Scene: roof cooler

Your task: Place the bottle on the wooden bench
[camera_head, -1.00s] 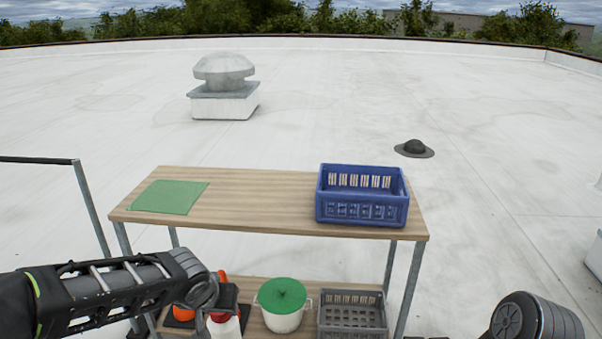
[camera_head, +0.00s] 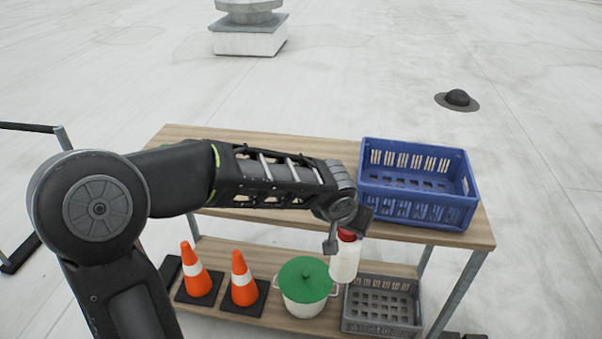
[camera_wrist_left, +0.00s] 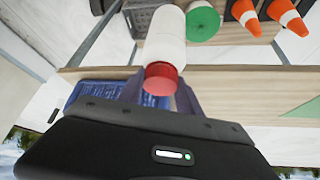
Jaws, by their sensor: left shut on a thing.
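The bottle (camera_head: 345,260) is white with a red cap (camera_head: 348,235). It hangs roughly upright from my left gripper (camera_head: 347,226) in the head view, in front of the bench's front edge, below the blue crate. In the left wrist view the bottle (camera_wrist_left: 166,36) stands between the two fingers of my left gripper (camera_wrist_left: 160,92), which is shut on it near the red cap. The wooden bench (camera_head: 290,146) has a light wood top, partly hidden by my left arm. My right gripper is not in view.
A blue crate (camera_head: 410,210) stands at the bench top's right end. The lower shelf holds two orange cones (camera_head: 197,272), a white pot with a green lid (camera_head: 303,285) and a grey crate (camera_head: 382,310). Bare top shows behind my arm. A green mat (camera_wrist_left: 303,108) shows in the wrist view.

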